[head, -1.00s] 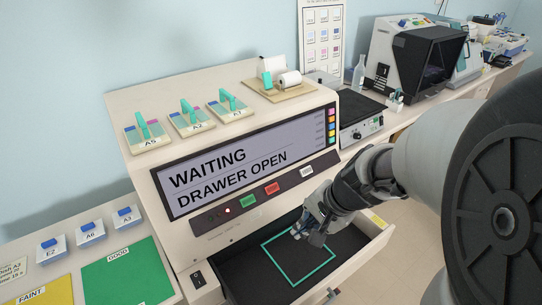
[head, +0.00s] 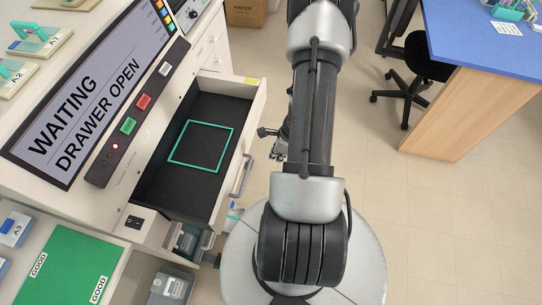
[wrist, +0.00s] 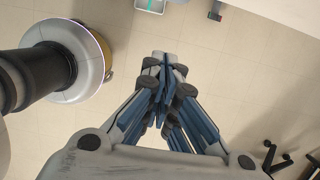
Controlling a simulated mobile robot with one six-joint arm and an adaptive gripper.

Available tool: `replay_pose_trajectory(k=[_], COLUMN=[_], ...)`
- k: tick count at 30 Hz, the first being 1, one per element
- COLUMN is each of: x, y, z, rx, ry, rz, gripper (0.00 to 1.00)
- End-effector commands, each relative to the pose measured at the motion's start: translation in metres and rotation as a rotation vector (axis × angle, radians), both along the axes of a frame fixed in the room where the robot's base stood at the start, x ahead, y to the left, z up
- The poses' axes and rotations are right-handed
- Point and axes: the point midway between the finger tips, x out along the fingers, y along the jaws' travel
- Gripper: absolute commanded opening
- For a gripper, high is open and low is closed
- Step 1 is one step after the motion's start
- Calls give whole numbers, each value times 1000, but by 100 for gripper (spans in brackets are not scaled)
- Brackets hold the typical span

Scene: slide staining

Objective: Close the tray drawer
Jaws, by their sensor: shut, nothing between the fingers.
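The tray drawer (head: 168,190) stands pulled out of the white machine in the head view. It has a black floor with a teal square outline, and no tray shows in it. A grey bar handle (head: 243,176) is on its front. My gripper (head: 266,132) is outside the drawer, just beyond its front panel, partly hidden by my arm. I cannot tell its height or whether it touches the front. In the wrist view my gripper (wrist: 165,75) has its fingers together and empty, over the floor.
The machine's screen (head: 85,95) reads "WAITING DRAWER OPEN". Another handle and a grey bin (head: 172,285) are below the drawer. A blue-topped table (head: 490,45) and black chair (head: 415,70) stand right. The floor between is clear.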

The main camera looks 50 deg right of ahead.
Motion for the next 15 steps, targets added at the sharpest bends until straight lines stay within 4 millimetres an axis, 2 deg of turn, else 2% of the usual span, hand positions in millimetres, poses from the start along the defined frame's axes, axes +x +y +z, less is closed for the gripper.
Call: replay_pose_trajectory(k=[1, 3, 11, 15], x=[2, 6, 19, 41], y=[2, 4, 9, 17], z=[-15, -31, -83, -71], rx=[2, 2, 2, -2], ry=[1, 1, 0, -3], rz=[3, 3, 5, 11], gripper=[0, 0, 0, 0])
